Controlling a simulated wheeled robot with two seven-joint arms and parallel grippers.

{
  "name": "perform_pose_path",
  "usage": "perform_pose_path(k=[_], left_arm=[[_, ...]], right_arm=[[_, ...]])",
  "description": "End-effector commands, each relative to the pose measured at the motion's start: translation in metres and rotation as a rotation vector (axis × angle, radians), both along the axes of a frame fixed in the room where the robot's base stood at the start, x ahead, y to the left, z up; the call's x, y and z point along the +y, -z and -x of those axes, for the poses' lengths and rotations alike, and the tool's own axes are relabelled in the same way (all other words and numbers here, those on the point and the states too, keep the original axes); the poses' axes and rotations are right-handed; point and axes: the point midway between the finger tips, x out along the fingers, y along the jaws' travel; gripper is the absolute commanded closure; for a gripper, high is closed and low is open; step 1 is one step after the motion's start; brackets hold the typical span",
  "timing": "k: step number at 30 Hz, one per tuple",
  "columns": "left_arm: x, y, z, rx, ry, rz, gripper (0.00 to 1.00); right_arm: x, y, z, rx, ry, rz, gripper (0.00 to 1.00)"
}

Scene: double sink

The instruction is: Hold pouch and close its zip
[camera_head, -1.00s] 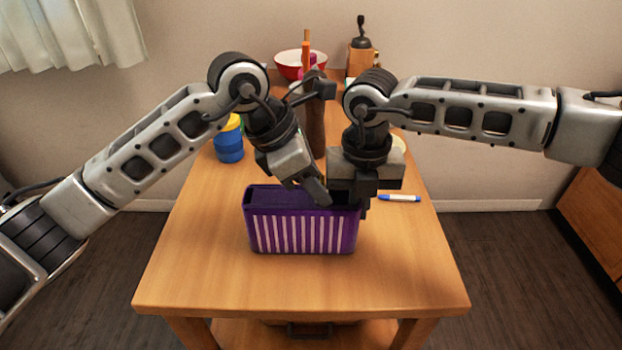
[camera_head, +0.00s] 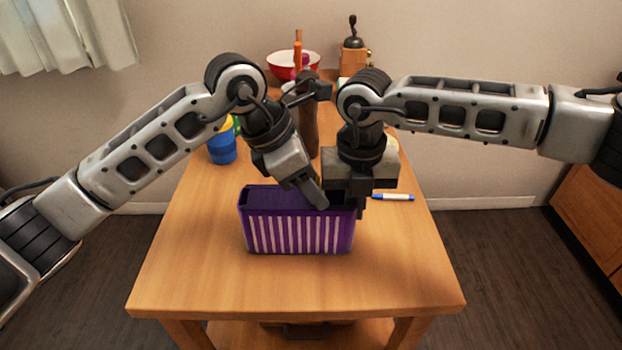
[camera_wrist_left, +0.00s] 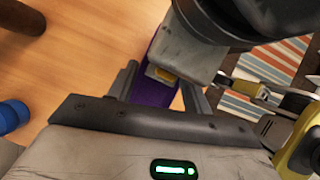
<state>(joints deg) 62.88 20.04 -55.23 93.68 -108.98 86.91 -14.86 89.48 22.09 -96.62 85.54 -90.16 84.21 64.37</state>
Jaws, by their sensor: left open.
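The purple pouch (camera_head: 297,236) with white vertical stripes stands upright on the wooden table, its top open on the left side. My left gripper (camera_head: 318,198) slants down to the pouch's top edge, right of its middle. In the left wrist view its two fingers are apart, with the purple pouch (camera_wrist_left: 152,92) between them and a small yellow piece near the top. My right gripper (camera_head: 358,204) points down at the pouch's right end, with one finger showing beside it. Its other finger and the zip slider are hidden, so I cannot tell its grip.
A blue-and-white pen (camera_head: 393,197) lies right of the pouch. A blue jar (camera_head: 222,148) stands back left. A red bowl (camera_head: 292,66) and a coffee grinder (camera_head: 353,55) stand at the back. The table (camera_head: 297,288) in front is clear.

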Motion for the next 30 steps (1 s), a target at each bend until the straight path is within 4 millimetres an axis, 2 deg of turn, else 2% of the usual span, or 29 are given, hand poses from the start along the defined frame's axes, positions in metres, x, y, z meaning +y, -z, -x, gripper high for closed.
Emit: perform_pose_path(k=[1,15,28,30], left_arm=[[-0.016,-0.007,0.011,0.005,0.033,0.038,0.37],[0.028,-0.063,0.010,-0.005,0.005,0.009,0.37],[0.035,-0.071,0.010,-0.003,0.001,0.002,0.37],[0.035,-0.071,0.010,-0.003,0.001,0.002,0.37]], right_arm=[[0.017,0.000,0.005,-0.001,-0.021,-0.032,1.00],[0.012,0.000,0.003,-0.003,-0.016,-0.020,1.00],[0.010,0.000,0.002,-0.004,-0.015,-0.017,1.00],[0.010,0.000,0.002,-0.004,-0.014,-0.017,0.77]])
